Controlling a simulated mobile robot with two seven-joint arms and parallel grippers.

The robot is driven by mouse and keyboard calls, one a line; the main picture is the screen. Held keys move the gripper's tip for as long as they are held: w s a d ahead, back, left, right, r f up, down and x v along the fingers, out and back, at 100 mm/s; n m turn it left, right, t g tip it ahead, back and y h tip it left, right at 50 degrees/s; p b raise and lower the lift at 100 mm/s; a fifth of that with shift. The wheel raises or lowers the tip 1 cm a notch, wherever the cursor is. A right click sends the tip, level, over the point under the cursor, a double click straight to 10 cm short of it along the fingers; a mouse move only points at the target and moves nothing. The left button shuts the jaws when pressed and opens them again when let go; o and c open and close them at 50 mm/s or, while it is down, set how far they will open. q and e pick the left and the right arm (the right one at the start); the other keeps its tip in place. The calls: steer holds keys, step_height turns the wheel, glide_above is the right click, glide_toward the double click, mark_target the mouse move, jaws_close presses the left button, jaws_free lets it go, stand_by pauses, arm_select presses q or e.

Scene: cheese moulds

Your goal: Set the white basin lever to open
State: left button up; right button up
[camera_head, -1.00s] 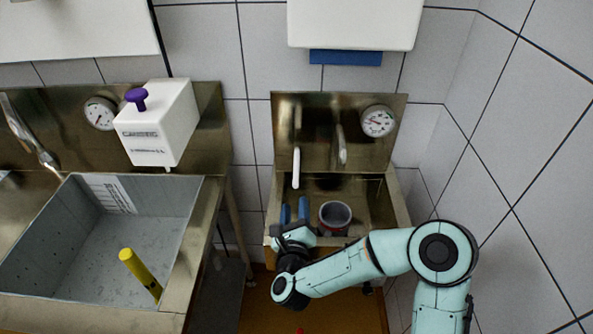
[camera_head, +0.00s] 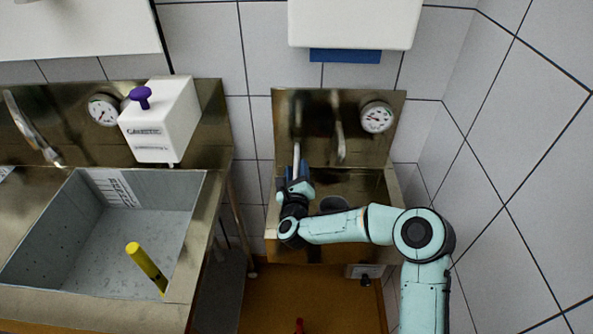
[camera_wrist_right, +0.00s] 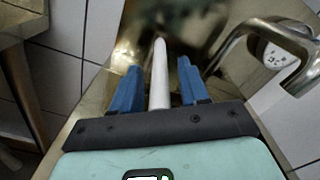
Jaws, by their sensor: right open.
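The white lever (camera_head: 297,152) hangs in front of the metal back panel of the small basin (camera_head: 368,185). In the right wrist view the lever (camera_wrist_right: 160,75) stands lengthwise between the two blue fingers of my right gripper (camera_wrist_right: 158,82), with a gap visible on each side. My right gripper (camera_head: 297,170) is open at the left part of the basin, with its fingers pointing toward the panel. The lower part of the lever is hidden by the gripper in the head view. My left gripper is not in view.
A metal tap (camera_head: 339,140) and a round dial (camera_head: 376,117) are right of the lever. A dark cup (camera_head: 333,203) is in the basin, partly behind my arm. A larger sink (camera_head: 50,235) with a yellow rod (camera_head: 146,266) and a white box (camera_head: 160,122) are at left.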

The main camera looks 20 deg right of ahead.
jaws_close()
arm_select(q)
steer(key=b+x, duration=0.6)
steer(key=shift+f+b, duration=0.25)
steer(key=shift+b, duration=0.05)
arm_select(e)
steer(key=d+n+y, duration=0.1)
steer(key=y, duration=0.1)
steer(key=s+d+n+t+y, duration=0.1)
steer(key=d+n+y, duration=0.2)
steer(key=d+y, duration=0.1)
steer(key=y, duration=0.1)
steer(key=shift+s+d+r+n+t, duration=0.1)
steer(key=shift+s+d+n+t, duration=0.05)
steer(key=shift+n+t, duration=0.25)
jaws_free()
arm_select(q)
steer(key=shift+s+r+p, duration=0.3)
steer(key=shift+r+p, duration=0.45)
steer(key=shift+p, duration=0.25)
arm_select(e)
steer(key=s, duration=1.3)
steer(key=shift+s+a, duration=0.2)
steer(key=shift+a, duration=0.05)
